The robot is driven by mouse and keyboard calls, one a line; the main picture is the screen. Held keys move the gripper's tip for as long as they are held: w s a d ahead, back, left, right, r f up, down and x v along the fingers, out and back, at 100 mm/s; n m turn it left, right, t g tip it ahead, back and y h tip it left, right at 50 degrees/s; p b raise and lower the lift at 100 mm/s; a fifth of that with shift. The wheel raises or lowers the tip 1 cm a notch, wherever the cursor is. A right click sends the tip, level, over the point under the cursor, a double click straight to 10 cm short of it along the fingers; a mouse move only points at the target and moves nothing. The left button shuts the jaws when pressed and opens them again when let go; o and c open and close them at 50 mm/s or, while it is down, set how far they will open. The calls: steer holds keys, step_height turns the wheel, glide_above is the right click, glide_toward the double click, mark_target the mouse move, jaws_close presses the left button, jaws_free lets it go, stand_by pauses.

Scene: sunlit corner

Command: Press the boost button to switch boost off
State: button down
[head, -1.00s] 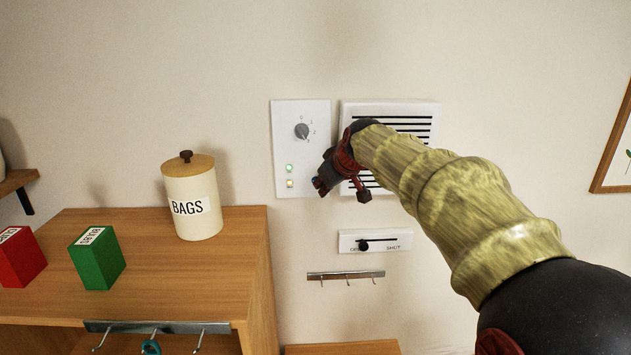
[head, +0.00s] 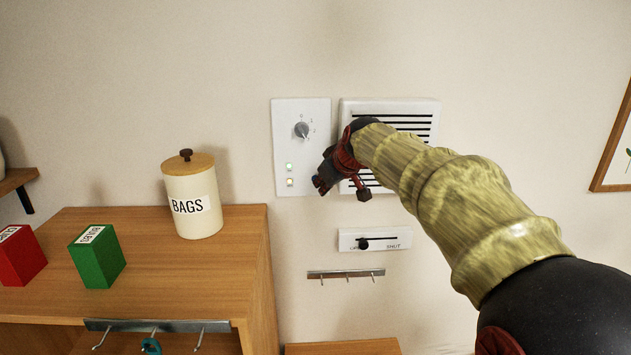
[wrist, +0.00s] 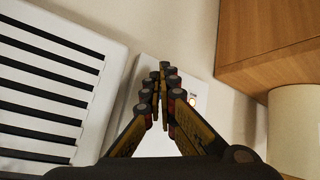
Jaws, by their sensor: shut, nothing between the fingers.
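A white control panel (head: 301,110) is on the wall, with a grey dial knob (head: 302,130) near its top. No readable label shows which is boost. My gripper (head: 318,185) is shut and empty, at the panel's lower right edge, just right of the lower square; contact cannot be told.
A slotted white vent (head: 415,108) is right of the panel, partly behind my arm. Below are a slider plate (head: 385,246) and a hook rail (head: 330,275). A wooden cabinet (head: 150,245) at left holds a BAGS canister (head: 192,190) and green and red boxes.

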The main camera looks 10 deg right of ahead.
steer(key=shift+w, duration=0.2)
steer(key=shift+w+d, duration=0.1)
steer(key=shift+w, duration=0.2)
stand_by(0.6)
steer(key=shift+s+b, duration=0.45)
steer(key=shift+s, duration=0.1)
steer(key=s+a+b, duration=0.1)
steer(key=s+b, duration=0.2)
steer(key=s, duration=0.3)
steer(key=shift+a+b, duration=0.2)
steer(key=shift+b, duration=0.15)
